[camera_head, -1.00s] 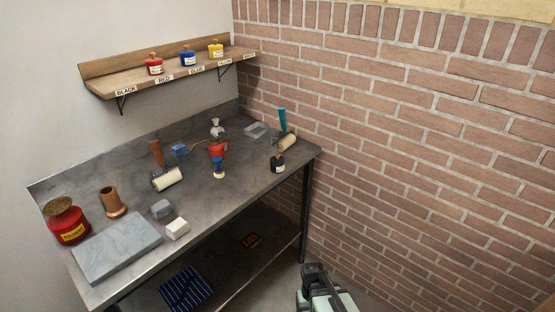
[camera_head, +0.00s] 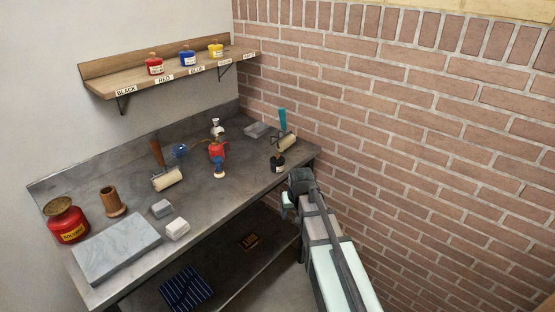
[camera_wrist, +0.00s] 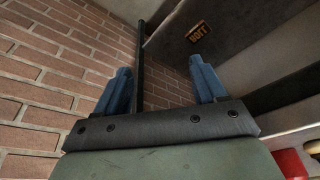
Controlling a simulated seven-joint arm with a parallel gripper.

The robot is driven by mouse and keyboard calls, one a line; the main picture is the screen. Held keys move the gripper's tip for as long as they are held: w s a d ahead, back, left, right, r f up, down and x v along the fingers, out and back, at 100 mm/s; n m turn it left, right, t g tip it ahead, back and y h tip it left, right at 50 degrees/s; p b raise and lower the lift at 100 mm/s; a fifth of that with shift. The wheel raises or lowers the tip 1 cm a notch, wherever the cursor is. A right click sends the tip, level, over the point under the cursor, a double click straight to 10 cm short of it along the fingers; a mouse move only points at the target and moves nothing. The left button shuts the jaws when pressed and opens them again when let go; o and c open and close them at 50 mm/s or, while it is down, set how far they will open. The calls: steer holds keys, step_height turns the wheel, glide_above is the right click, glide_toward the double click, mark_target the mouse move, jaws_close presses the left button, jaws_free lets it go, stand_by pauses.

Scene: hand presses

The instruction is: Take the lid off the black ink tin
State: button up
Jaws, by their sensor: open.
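The black ink tin (camera_head: 277,163) stands upright near the right end of the metal workbench. A lid with a brown knob (camera_head: 279,153) sits on top of it. My gripper (camera_head: 286,202) is beside the bench's front right edge, below and just right of the tin, and apart from it. In the wrist view my gripper's two blue fingers (camera_wrist: 158,88) are spread apart with nothing between them. The tin does not show in the wrist view.
A roller with a teal handle (camera_head: 287,141) lies just behind the tin. A shelf (camera_head: 130,84) holds red, blue and yellow tins. A brick wall (camera_head: 420,140) closes the right side.

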steer(key=w+a+r+t, duration=0.1)
steer(key=w+r, duration=0.4)
steer(key=r, duration=0.7)
steer(key=w+a+r+t, duration=0.15)
steer(key=w+r, duration=0.45)
steer(key=r, duration=0.6)
steer(key=n, duration=0.1)
glide_above(278, 156)
steer(key=s+d, duration=0.1)
steer(key=s, duration=0.1)
step_height(278, 156, down, 6)
steer(key=shift+g+y, duration=0.3)
steer(key=shift+g, duration=0.15)
steer(key=shift+a+x, duration=0.15)
steer(key=shift+x, duration=1.15)
steer(key=shift+a+x, duration=0.15)
steer(key=shift+x, duration=1.1)
steer(key=shift+s, duration=0.15)
jaws_close()
